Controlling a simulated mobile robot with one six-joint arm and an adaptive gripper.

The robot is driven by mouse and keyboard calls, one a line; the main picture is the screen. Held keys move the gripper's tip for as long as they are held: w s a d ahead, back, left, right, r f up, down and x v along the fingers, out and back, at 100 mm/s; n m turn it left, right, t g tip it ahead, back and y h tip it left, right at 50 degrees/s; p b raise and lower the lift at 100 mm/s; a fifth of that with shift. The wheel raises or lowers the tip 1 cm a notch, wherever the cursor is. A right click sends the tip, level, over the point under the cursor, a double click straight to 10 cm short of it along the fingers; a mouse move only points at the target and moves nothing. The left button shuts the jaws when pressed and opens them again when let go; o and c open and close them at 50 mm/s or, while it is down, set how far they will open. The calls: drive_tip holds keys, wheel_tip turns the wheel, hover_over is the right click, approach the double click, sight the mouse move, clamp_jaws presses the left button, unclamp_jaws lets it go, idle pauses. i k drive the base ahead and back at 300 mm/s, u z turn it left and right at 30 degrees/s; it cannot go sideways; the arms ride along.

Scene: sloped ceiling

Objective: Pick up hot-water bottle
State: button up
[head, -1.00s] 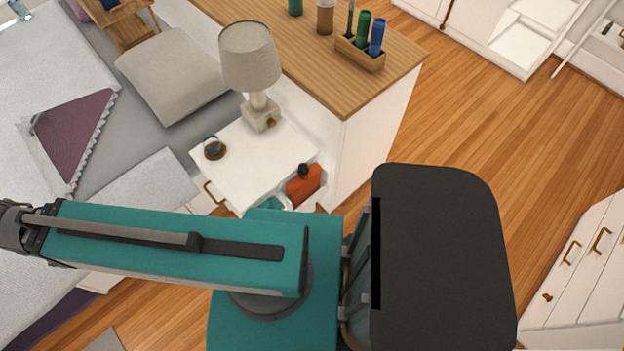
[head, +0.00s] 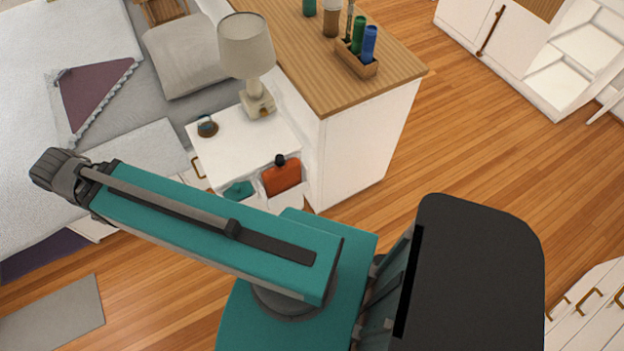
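The hot-water bottle looks to be the orange-red flat bottle with a black cap (head: 282,177). It stands upright in a white open compartment at the front of the white nightstand (head: 228,150). Its lower part is hidden by the compartment's front wall. My teal arm crosses below the nightstand in the picture and ends in a dark joint at the left. My gripper does not show, so its opening cannot be seen.
A lamp (head: 247,50) and a small round item (head: 207,125) stand on the nightstand. A teal item (head: 239,190) lies beside the bottle. A wood-topped cabinet (head: 385,90) borders the nightstand on the right. The bed (head: 60,190) is at left. Wooden floor (head: 465,150) is clear at right.

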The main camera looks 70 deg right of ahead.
sight(276, 181)
drive_tip(key=z, duration=0.05)
drive_tip(key=k, duration=0.75)
drive_tip(key=z, duration=1.35)
drive_tip(key=i, duration=0.5)
